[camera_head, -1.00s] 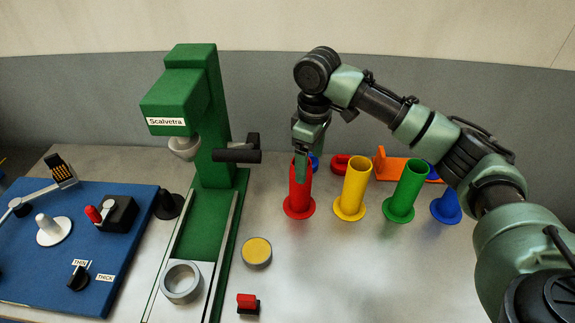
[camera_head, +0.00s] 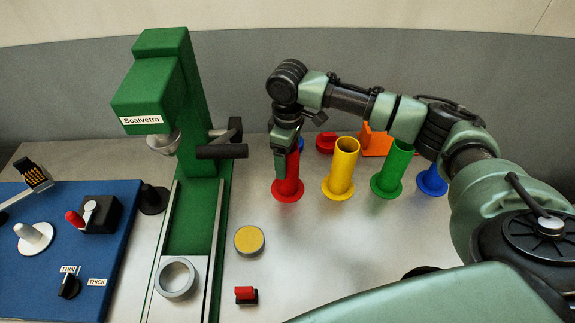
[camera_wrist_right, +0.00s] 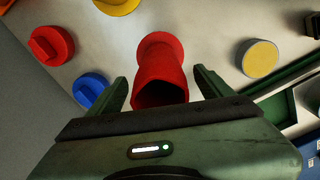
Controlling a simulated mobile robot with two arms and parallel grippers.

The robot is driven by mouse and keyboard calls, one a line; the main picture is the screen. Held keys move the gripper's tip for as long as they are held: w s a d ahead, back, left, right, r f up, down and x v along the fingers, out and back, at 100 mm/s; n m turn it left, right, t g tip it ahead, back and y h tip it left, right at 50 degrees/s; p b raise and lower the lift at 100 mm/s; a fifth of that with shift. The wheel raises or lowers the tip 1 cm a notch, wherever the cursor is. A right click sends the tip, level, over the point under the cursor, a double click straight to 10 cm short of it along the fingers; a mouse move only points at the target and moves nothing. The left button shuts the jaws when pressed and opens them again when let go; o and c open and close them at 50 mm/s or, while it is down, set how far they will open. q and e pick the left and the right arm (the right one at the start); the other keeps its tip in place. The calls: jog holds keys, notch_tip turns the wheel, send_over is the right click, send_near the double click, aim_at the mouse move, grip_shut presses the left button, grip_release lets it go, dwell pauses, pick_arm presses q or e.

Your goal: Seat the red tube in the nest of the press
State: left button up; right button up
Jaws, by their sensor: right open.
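The red tube (camera_head: 287,188) stands upright on its round flange on the grey table; it also shows in the wrist view (camera_wrist_right: 161,62). My right gripper (camera_head: 284,160) is over the tube's top from above. In the wrist view, its open fingers (camera_wrist_right: 162,88) stand on either side of the tube, with a gap on each side. The green press (camera_head: 165,95) stands to the left. Its nest, a grey ring (camera_head: 160,290) on a light plate, sits empty at the front of the press rails. My left gripper is not seen.
A yellow tube (camera_head: 343,170) and a green tube (camera_head: 393,170) stand right of the red one, with blue (camera_head: 432,182) and orange (camera_head: 375,142) pieces beyond. A yellow-topped disc (camera_head: 249,240) and a red switch (camera_head: 245,294) lie between press and tubes. A blue control board (camera_head: 100,255) is at left.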

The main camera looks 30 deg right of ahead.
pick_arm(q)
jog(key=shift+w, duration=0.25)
pick_arm(e)
grip_shut()
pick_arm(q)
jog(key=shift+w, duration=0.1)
pick_arm(e)
jog(key=shift+r, duration=0.1)
